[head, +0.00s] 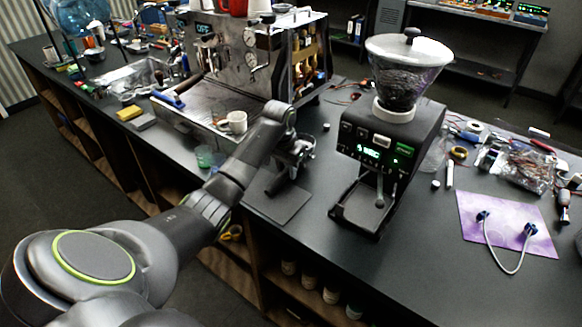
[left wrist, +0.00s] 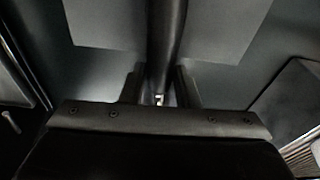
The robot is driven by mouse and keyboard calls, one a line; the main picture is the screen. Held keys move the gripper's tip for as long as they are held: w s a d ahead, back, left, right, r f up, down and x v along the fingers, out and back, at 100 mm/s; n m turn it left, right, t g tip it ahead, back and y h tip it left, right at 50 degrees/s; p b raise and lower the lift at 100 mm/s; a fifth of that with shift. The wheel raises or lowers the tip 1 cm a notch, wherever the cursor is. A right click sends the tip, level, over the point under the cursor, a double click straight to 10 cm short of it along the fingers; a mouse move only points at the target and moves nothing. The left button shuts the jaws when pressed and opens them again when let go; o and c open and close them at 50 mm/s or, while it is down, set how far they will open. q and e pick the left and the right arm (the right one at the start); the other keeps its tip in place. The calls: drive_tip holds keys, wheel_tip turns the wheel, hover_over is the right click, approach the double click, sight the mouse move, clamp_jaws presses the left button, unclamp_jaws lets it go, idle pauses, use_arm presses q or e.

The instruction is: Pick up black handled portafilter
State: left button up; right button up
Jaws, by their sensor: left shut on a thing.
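The black handled portafilter (head: 299,147) is between the espresso machine and the grinder, above or at the back of a dark square mat (head: 290,209). My left gripper (head: 285,165) reaches it from the left and is shut on its handle. In the left wrist view the black handle (left wrist: 166,40) runs between the two fingers (left wrist: 160,88), with the grey mat (left wrist: 100,22) beyond it. The arm hides part of the portafilter, and I cannot tell whether it touches the mat. My right gripper is not in view.
The grinder (head: 392,150) with its bean hopper stands close on the right. The espresso machine (head: 228,52) stands behind, with a white cup (head: 236,121) on its tray. Tools and a purple mat (head: 508,222) lie at the right. The counter's front edge is near.

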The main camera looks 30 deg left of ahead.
use_arm(q)
clamp_jaws()
drive_tip(key=shift+r, duration=0.1)
drive_tip(key=shift+w, duration=0.1)
